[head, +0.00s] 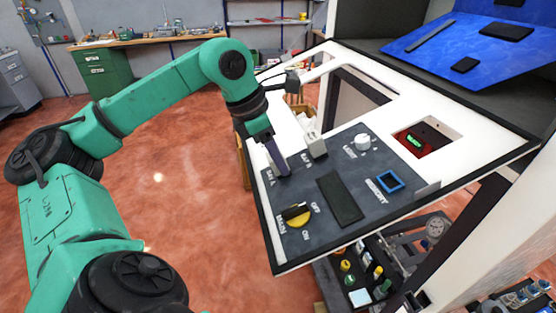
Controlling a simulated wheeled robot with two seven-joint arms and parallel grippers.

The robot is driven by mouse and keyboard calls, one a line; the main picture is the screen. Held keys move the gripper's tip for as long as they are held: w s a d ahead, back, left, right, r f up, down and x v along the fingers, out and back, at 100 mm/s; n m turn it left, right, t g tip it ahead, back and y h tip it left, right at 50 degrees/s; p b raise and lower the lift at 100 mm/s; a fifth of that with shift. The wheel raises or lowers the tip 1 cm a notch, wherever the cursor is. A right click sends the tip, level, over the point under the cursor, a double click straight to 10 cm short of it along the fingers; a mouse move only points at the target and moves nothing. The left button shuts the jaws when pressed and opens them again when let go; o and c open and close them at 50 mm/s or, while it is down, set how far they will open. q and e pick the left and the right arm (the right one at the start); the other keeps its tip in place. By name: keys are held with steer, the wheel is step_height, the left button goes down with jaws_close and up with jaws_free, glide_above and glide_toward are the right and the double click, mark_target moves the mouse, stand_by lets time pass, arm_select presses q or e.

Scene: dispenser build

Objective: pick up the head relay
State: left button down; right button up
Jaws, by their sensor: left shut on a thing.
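My left gripper (279,160) reaches down onto the dark grey control panel (290,232), at the slot whose label seems to read BAY A. It is shut on a small part there, seemingly the head relay, which the fingers mostly hide. I cannot tell whether the part is still seated in the slot or lifted. A pale grey block (317,147) stands upright just right of the gripper, by the label that seems to read BAY B. My right gripper is not in view.
The panel also carries a yellow rotary switch (296,215), a white knob (363,142), a dark rectangular pad (340,198) and a blue-framed square (390,181). A raised blue lid (480,45) stands behind. A recess with a green display (414,142) is at right. Open floor lies left.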

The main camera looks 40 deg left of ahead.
arm_select(q)
steer(key=shift+r, duration=0.1)
step_height(320, 180, up, 20)
steer(key=p, duration=1.1)
steer(key=c, duration=1.2)
jaws_free()
jaws_close()
